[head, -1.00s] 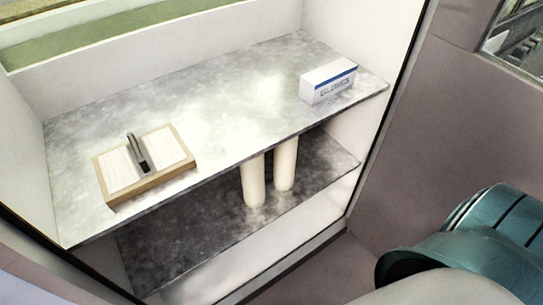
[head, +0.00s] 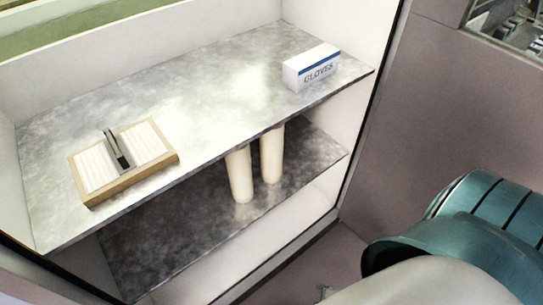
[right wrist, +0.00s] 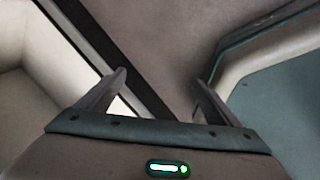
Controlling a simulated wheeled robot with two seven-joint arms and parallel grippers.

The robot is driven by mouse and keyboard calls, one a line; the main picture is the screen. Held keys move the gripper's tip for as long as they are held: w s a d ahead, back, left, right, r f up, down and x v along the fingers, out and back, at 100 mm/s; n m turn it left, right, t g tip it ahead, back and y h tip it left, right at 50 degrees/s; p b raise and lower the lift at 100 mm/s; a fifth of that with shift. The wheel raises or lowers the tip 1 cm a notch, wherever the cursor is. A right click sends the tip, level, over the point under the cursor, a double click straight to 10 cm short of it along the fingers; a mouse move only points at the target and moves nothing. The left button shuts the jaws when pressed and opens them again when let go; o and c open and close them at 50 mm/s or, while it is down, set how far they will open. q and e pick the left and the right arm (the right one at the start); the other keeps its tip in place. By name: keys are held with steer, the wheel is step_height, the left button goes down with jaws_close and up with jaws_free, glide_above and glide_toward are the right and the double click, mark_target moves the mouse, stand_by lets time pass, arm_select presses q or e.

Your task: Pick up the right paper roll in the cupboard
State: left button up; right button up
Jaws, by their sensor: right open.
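Two cream paper rolls stand upright side by side on the lower shelf of the cupboard (head: 120,262). The right paper roll (head: 271,158) is slightly farther back than the left paper roll (head: 240,176). The upper shelf hides their tops in the head view. My right gripper (right wrist: 160,85) shows in the right wrist view, with its two fingers apart and nothing between them. It points toward the floor and a dark edge, and no roll is in that view. My right arm is at the lower right of the head view, away from the rolls. My left gripper is not in view.
On the upper shelf (head: 200,90) are a white gloves box (head: 311,67) at right and a wooden tray (head: 125,192) with a dark object in it at left. This shelf overhangs the rolls. The lower shelf is bare left and right of them.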

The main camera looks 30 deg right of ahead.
steer(key=w+d+r+n+t+h+b, duration=0.1)
steer(key=w+d+r+n+t+b, duration=0.15)
steer(key=w, duration=0.35)
steer(key=w+d+r+n+t+b, duration=0.1)
steer(key=w+d+r+n, duration=0.25)
steer(key=w, duration=0.35)
steer(key=n+t+h+b, duration=0.2)
steer(key=n+t+b, duration=0.75)
steer(key=n, duration=0.85)
glide_toward(277, 154)
steer(key=s, duration=0.3)
arm_select(q)
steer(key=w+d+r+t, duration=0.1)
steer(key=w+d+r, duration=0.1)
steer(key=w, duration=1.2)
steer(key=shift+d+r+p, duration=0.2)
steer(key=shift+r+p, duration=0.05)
steer(key=shift+p, duration=0.05)
arm_select(e)
steer(key=shift+a+f+t, duration=0.25)
steer(key=shift+a+t, duration=0.15)
steer(key=shift+a, duration=0.05)
